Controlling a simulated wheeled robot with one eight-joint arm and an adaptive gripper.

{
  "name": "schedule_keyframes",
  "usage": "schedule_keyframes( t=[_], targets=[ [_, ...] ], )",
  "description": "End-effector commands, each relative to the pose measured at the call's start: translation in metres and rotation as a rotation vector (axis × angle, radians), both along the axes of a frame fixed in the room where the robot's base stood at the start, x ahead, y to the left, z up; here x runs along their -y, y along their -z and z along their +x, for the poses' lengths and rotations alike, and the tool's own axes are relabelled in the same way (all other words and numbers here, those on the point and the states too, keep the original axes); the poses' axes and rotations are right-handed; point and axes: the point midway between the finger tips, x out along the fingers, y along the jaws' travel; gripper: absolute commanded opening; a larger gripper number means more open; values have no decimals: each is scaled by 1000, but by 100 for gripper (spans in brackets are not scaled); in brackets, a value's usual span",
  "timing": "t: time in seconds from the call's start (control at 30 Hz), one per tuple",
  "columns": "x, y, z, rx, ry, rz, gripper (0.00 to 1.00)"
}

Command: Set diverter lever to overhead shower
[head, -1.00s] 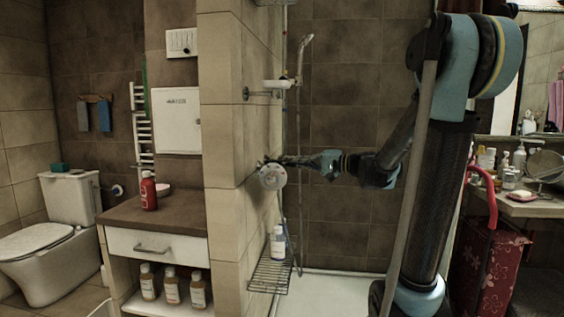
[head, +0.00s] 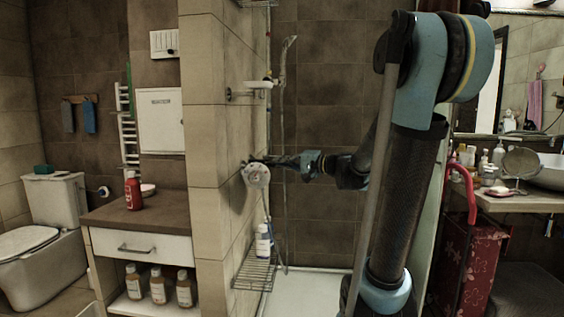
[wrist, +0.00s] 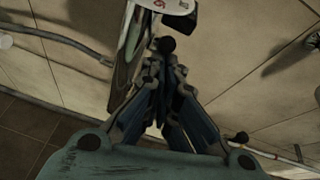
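The diverter's round pale plate (head: 257,175) is on the tiled wall left of the shower corner. A white face with red marks (wrist: 172,4) shows at the top of the wrist view. Just below it is a dark rounded knob (wrist: 167,44), which looks like the lever's end. My gripper (head: 262,160) reaches in from the right at the plate's upper edge. In the wrist view its fingertips (wrist: 166,66) are drawn together right by the knob. I cannot tell whether the lever is pinched between them. The lever's angle is hidden in the head view.
A wire shelf (head: 255,273) with a white bottle (head: 263,242) is below the plate. The hand shower (head: 284,60) and its hose are beyond it. A wooden-topped cabinet (head: 150,212) stands left of the tiled wall. A red bin (head: 482,265) stands on the right.

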Motion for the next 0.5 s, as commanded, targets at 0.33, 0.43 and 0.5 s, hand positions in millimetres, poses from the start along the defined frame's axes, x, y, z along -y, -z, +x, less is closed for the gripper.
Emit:
schedule_keyframes(
  t=[0.33, 0.43, 0.5],
  targets=[
    [4, -1, 2, -1, -4, -1, 0],
    [12, -3, 8, 0, -5, 0, 0],
    [19, -6, 13, 1, -6, 0, 0]
  ],
)
